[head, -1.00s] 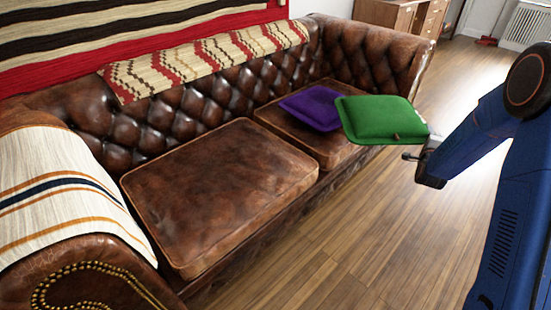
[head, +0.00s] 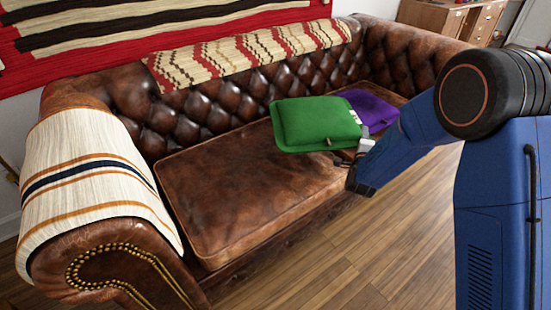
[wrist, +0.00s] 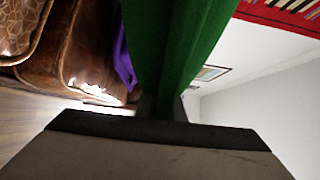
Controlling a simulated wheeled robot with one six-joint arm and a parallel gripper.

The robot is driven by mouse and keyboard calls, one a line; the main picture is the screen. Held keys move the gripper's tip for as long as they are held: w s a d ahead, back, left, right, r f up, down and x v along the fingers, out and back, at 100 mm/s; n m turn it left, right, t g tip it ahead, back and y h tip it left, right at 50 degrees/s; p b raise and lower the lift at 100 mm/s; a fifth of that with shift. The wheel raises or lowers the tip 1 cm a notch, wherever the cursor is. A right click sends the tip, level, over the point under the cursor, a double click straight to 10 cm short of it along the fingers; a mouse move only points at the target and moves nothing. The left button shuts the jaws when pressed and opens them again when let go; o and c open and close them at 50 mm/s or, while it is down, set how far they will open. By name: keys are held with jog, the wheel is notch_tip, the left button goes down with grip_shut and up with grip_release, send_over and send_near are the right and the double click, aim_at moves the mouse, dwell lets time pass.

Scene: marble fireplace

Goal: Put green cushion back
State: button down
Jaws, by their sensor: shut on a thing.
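The green cushion (head: 315,123) is held in the air above the brown leather sofa, in front of its right part. My gripper (head: 352,155) is shut on the near right edge of the green cushion. In the wrist view the green cushion (wrist: 175,45) rises from the gripper (wrist: 160,108) and fills the middle. The purple cushion (head: 372,108) lies on the sofa's right seat, partly hidden behind the green one. It also shows as a strip in the wrist view (wrist: 124,62).
The brown sofa's left seat cushion (head: 240,185) is bare. A striped throw (head: 90,185) covers the left armrest, and a patterned runner (head: 250,55) lies along the backrest. Wooden floor (head: 330,255) is open in front. A wooden cabinet (head: 440,16) stands at the back right.

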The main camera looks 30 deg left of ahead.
aim_at(322, 140)
jog(key=shift+n+g+y, duration=0.4)
jog(key=shift+n+y, duration=0.1)
jog(key=shift+y, duration=0.3)
jog(key=s+a, duration=0.3)
jog(key=a, duration=0.1)
jog(key=s+a, duration=0.7)
jog(key=a, duration=0.1)
jog(key=shift+s+a+f, duration=0.2)
jog(key=shift+a+f, duration=0.1)
jog(key=shift+s+a+f, duration=0.1)
jog(key=shift+f, duration=4.95)
jog(key=c, duration=1.9)
grip_release()
jog(key=v, duration=1.2)
